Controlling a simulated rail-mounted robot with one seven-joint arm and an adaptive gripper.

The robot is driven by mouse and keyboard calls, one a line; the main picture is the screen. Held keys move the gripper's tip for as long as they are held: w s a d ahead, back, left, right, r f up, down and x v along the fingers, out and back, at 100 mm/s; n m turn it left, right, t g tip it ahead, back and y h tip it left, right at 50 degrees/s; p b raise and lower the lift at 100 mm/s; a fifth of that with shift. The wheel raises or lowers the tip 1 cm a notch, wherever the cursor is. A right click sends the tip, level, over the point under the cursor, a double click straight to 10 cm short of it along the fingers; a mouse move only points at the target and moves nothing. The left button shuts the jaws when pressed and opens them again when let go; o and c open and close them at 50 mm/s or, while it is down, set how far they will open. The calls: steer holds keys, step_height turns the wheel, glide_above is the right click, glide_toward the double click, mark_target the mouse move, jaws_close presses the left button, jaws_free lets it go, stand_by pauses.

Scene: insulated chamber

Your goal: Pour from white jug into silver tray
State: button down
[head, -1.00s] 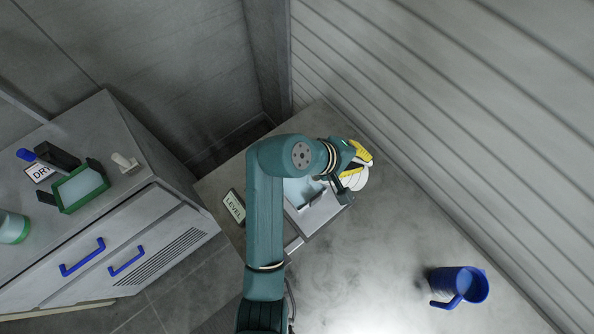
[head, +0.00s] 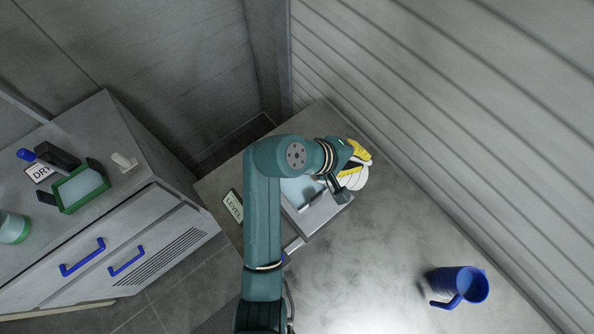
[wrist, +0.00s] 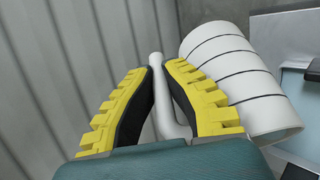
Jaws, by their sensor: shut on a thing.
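My gripper (head: 355,158), with yellow-backed fingers, is shut on the handle of the white jug (head: 358,181). In the wrist view the fingers (wrist: 160,95) close around the handle, and the ribbed white jug body (wrist: 238,82) lies to their right. The jug looks tilted; its mouth and any stream are not clearly visible. The silver tray (head: 318,217) is on the table just left of the jug, partly hidden by my arm. A pale blue surface shows inside it. A part of the tray appears at the right edge of the wrist view.
A LEVEL sign (head: 233,206) lies left of the tray. The ribbed wall (head: 460,110) is close behind the gripper. A cabinet (head: 130,225) with a DRY sign and green-framed items stands at left.

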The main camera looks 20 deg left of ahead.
mark_target(366, 164)
steer(key=d+f+y, duration=0.1)
steer(key=d+f+g+y, duration=0.1)
steer(key=y, duration=0.1)
steer(key=shift+w+d+f+m, duration=0.2)
steer(key=shift+w+f+m, duration=0.15)
steer(key=shift+m, duration=0.05)
steer(key=shift+a+f, duration=0.15)
steer(key=shift+a, duration=0.05)
steer(key=shift+d+y, duration=0.1)
steer(key=shift+y, duration=0.3)
steer(key=w+d+f+m+g+y, duration=0.1)
steer(key=d+f+g+y, duration=0.1)
steer(key=d+f+y, duration=0.2)
steer(key=shift+w+d+f+g+y, duration=0.25)
steer(key=shift+d+y, duration=0.4)
steer(key=shift+y, duration=0.95)
